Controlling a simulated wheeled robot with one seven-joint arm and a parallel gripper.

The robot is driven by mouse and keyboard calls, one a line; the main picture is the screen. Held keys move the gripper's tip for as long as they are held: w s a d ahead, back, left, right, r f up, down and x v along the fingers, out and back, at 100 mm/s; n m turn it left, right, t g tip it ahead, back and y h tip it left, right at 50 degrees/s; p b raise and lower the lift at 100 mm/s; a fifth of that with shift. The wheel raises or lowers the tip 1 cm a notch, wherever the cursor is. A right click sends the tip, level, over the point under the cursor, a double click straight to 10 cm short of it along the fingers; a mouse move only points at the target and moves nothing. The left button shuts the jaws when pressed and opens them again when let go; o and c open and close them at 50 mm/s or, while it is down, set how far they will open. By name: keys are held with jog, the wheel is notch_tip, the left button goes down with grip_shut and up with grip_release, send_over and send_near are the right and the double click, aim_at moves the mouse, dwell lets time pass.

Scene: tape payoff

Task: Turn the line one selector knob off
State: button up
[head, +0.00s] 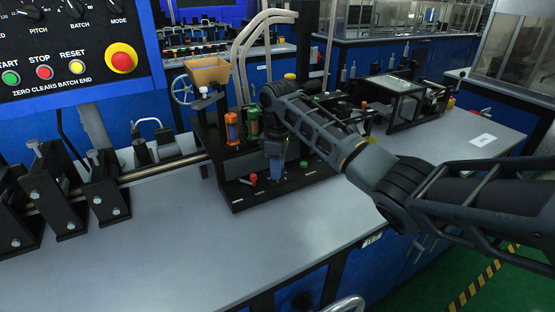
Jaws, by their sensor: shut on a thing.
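My gripper (276,178) points down at the front of a black machine base (238,204) on the grey bench. It is shut on a small control there, which I take to be the line one selector knob; the jaws hide most of it, so I cannot tell which way it points. A small red-topped control (253,180) stands just left of the gripper. A green button (304,163) is to its right. The small white labels along the front edge are too small to read.
Orange (232,128) and green (252,122) cylinders stand close behind my gripper. A control panel (75,45) hangs at the upper left. Black brackets (45,195) and a rail are at left. A glass-topped unit (395,100) stands at right. The bench front is clear.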

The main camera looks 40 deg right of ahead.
jog(key=shift+m+p, duration=0.3)
jog(key=shift+m, duration=0.2)
jog(key=o, duration=1)
jog(key=shift+o, duration=0.2)
jog(key=shift+r, duration=0.1)
jog(key=shift+r+b, duration=0.45)
jog(key=shift+r, duration=3.35)
